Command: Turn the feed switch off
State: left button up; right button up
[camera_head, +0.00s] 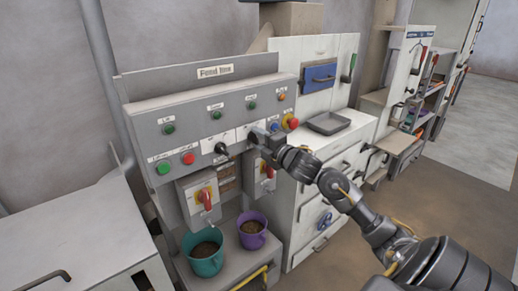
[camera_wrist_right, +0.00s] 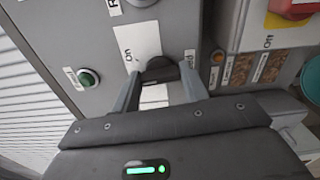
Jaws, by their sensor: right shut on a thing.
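The feed switch seems to be the black rotary knob (camera_wrist_right: 160,68) on the grey control panel (camera_head: 196,91). A white plate with an "On" label lies beside it in the right wrist view. My right gripper (camera_wrist_right: 162,80) is shut on this knob, one finger on each side. The label near the right finger is partly covered, and the knob's exact setting is hard to tell. My left gripper is not in view.
A second black knob (camera_head: 221,148) sits to the left. Green buttons, a red button (camera_head: 188,158) and a red mushroom button (camera_head: 291,122) are nearby. Below are red-handled switches (camera_head: 206,199), a teal cup (camera_head: 206,264) and a purple cup (camera_head: 252,239).

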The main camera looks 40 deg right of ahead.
jog(key=n+b, duration=0.1)
jog(key=n, duration=0.1)
jog(key=n+b, duration=0.1)
jog(key=b, duration=0.1)
jog(key=shift+f+n+b, duration=0.2)
jog(key=shift+n+b, duration=0.1)
jog(key=shift+n, duration=0.1)
jog(key=shift+r+n+b, duration=0.15)
jog(key=shift+n+b, duration=0.4)
jog(key=shift+n, duration=0.05)
jog(key=o, duration=1)
jog(key=shift+s, duration=0.1)
jog(key=shift+s+a+b, duration=0.1)
jog(key=shift+s+b, duration=1.05)
jog(key=shift+s, duration=4.15)
